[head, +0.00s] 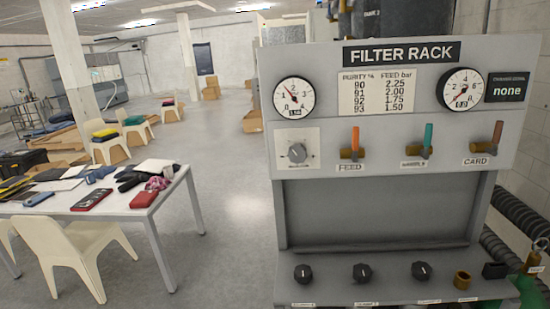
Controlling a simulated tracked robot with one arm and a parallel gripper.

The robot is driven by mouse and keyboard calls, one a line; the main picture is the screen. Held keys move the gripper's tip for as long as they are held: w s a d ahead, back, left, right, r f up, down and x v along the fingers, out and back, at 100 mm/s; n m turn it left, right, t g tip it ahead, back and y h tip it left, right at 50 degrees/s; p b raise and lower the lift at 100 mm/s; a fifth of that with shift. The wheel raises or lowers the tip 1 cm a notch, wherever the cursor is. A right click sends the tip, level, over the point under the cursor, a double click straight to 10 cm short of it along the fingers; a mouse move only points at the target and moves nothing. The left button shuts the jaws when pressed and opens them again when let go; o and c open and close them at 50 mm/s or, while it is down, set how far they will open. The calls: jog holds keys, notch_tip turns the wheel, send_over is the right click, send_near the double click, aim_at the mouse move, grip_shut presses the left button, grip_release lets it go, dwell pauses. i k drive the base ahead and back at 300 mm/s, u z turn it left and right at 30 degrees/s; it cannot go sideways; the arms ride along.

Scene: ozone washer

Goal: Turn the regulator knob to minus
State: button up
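The filter rack (380,208) is a grey cabinet on the right side of the head view. A grey round knob (297,153) sits on a light square plate below the left gauge; it looks like the regulator knob, but its plus and minus marks are too small to read. The left gauge (294,97) has a small display that seems to read about 1.50. My gripper does not show in this view, and nothing touches the knob.
Feed (355,142), middle (427,140) and card (497,136) valve levers stand right of the knob. Several black knobs (303,273) line the lower ledge. A right gauge (461,89) is above. A white table (150,190) and chair (75,250) stand left; floor between is clear.

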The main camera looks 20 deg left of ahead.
aim_at(297, 154)
jog(key=u, duration=0.05)
jog(key=i, duration=1)
jog(key=z, duration=0.05)
